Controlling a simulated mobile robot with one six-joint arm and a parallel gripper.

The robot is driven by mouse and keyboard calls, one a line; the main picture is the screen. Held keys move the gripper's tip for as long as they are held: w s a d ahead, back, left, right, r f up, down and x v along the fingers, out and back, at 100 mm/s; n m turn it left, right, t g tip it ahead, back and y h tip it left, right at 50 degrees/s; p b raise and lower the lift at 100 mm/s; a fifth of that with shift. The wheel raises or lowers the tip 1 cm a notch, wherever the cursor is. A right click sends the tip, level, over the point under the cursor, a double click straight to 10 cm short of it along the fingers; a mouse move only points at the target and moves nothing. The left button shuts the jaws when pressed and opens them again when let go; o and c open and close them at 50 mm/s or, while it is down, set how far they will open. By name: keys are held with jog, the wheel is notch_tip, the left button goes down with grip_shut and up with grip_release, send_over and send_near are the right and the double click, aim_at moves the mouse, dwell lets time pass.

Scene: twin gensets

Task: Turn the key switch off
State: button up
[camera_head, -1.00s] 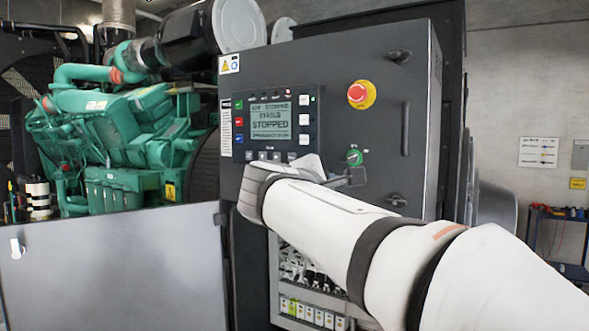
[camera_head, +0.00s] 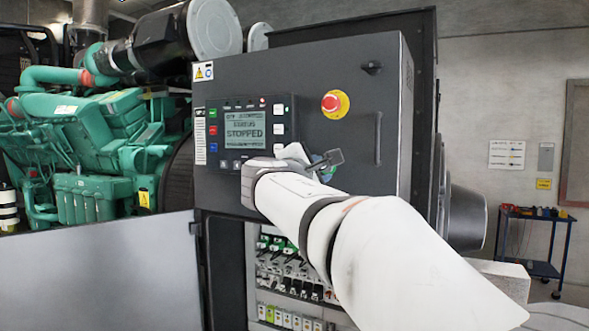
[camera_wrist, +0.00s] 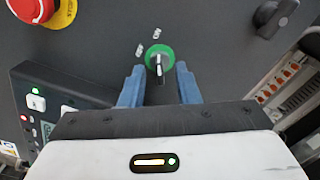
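The key switch (camera_wrist: 160,58) is a green ring with a dark key or lever in its middle, on the dark panel face in the wrist view. My gripper (camera_wrist: 160,68) is open, with one blue finger on each side below the ring. The key stands between the fingertips, and I cannot tell whether they touch it. In the head view my gripper (camera_head: 328,165) is in front of the switch and covers most of it; only a bit of green shows.
A red emergency stop button (camera_head: 335,103) on a yellow plate sits above the switch. The controller screen (camera_head: 245,130) reads STOPPED. A door handle (camera_head: 378,138) is to the right. An open compartment (camera_head: 290,285) with breakers lies below. A blue cart (camera_head: 535,240) stands at the right.

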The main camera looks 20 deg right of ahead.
jog(key=shift+c, duration=0.3)
grip_shut()
jog(key=shift+s+a, duration=0.1)
jog(key=shift+r+n, duration=0.1)
jog(key=shift+n, duration=0.2)
jog(key=n+p, duration=0.7)
jog(key=n, duration=0.4)
jog(key=shift+r, duration=0.15)
jog(key=shift+n, duration=0.3)
